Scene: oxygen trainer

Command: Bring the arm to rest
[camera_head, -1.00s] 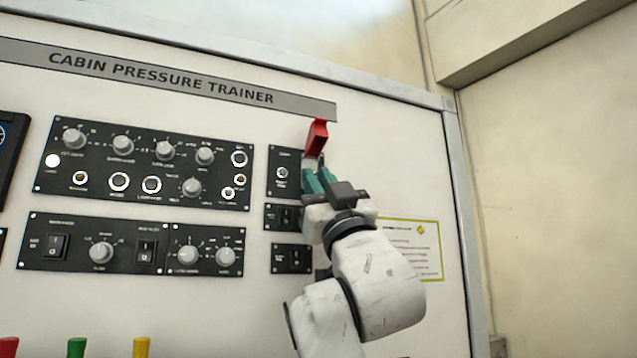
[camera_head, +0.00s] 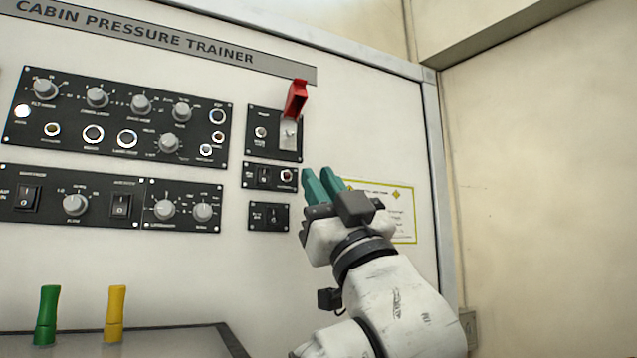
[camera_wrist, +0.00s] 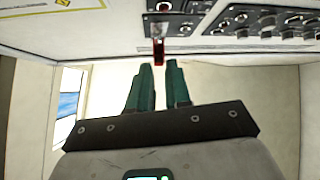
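My gripper (camera_head: 319,177) is in front of the trainer panel (camera_head: 350,120), below and to the right of the red switch guard. Its two green fingers have a narrow gap between them with nothing in it. The gripper also shows in the wrist view (camera_wrist: 159,68). The red guard (camera_head: 296,97) stands raised above a small toggle switch (camera_head: 289,132). In the wrist view the red guard (camera_wrist: 158,52) appears beyond the fingertips, apart from them.
Small switch plates (camera_head: 268,216) lie left of the gripper. A knob panel (camera_head: 120,112) is further left. A yellow-bordered notice (camera_head: 402,212) is partly behind the gripper. Green (camera_head: 46,315) and yellow (camera_head: 115,313) handles stand at lower left. The right wall (camera_head: 540,180) is bare.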

